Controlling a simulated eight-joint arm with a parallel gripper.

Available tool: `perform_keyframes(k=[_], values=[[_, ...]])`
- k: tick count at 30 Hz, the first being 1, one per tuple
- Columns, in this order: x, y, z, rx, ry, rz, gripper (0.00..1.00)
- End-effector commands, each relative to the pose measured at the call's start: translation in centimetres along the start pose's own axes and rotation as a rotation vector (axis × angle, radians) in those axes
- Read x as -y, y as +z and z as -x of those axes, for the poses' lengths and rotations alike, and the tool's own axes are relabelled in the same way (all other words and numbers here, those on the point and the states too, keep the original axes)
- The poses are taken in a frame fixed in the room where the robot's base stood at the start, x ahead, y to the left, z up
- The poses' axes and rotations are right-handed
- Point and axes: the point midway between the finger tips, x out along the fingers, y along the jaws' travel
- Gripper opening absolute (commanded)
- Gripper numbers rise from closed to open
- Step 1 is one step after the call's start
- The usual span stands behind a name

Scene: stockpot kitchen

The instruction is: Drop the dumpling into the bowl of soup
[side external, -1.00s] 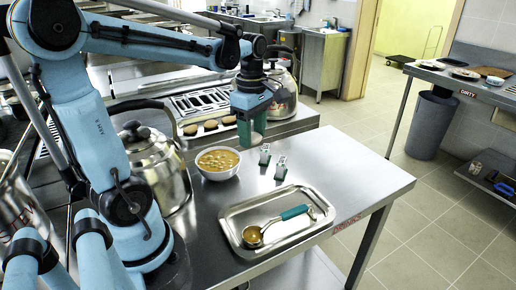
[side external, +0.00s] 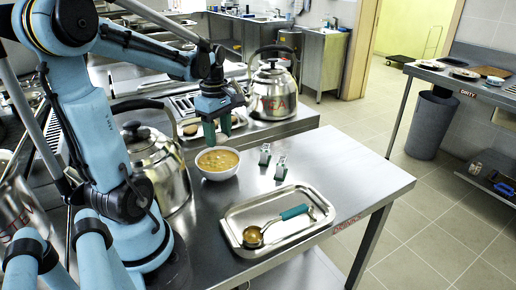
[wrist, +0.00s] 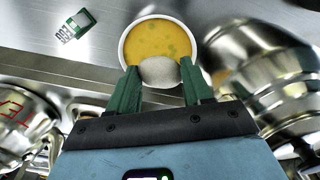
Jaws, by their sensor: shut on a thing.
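A white bowl of orange-yellow soup (side external: 218,176) stands on the steel counter; the wrist view shows the bowl (wrist: 124,45) with green bits in the soup. My gripper (side external: 216,138) has green fingers pointing down, just above the bowl's far side. In the wrist view, my gripper (wrist: 159,75) is shut on a pale, rounded dumpling (wrist: 160,70), which overlaps the bowl's near rim in the picture. The dumpling appears held above the bowl, not resting in the soup. In the side view I cannot make the dumpling out between the fingers.
A steel tray (side external: 236,236) with a teal-handled ladle (side external: 254,235) lies at the front. Two small green-and-white holders (side external: 265,155) stand right of the bowl. Steel kettles stand left of the bowl (side external: 158,160) and behind it (side external: 273,95). The counter's right end is clear.

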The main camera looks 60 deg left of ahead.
Motion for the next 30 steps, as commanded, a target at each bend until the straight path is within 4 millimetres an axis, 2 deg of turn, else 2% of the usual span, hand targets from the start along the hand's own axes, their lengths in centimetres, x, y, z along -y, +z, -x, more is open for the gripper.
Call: perform_keyframes(k=[6,14,15,21,30], values=[[-0.01,0.02,-1.21,0.0,0.0,0.0,0.2],[0.01,0.02,-1.34,0.0,0.0,0.0,0.2],[0.01,0.02,-1.33,0.0,0.0,0.0,0.51],[0.01,0.02,-1.32,0.0,0.0,0.0,0.79],[0.01,0.02,-1.22,0.0,0.0,0.0,0.79]])
